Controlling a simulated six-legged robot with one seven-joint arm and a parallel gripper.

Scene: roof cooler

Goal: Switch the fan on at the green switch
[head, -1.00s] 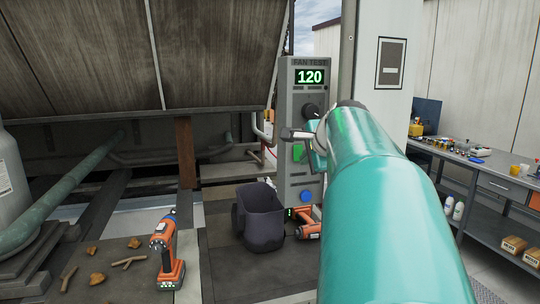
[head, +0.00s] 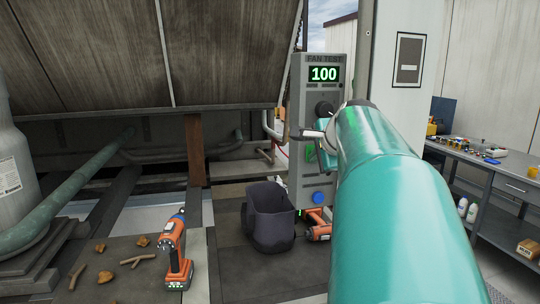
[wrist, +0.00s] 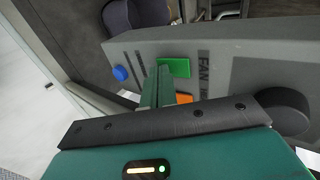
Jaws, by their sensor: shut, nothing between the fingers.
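The grey fan test panel (head: 297,120) stands upright ahead, and its display (head: 324,74) reads 100. The green switch (head: 310,151) is partly hidden behind my gripper in the head view. In the wrist view the green switch (wrist: 177,66) shows on the panel face, just beside the tip of my gripper (wrist: 156,76). My gripper is shut and empty. Its teal fingers reach to the panel close to the switch's edge; I cannot tell whether they touch it. An orange part (wrist: 184,98) shows partly behind the fingers.
A blue button (wrist: 121,73) and a black knob (wrist: 285,112) are also on the panel. A dark bag (head: 270,225) and an orange drill (head: 318,228) sit at its foot. Another drill (head: 175,255) stands at front left. A workbench (head: 490,170) is at the right.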

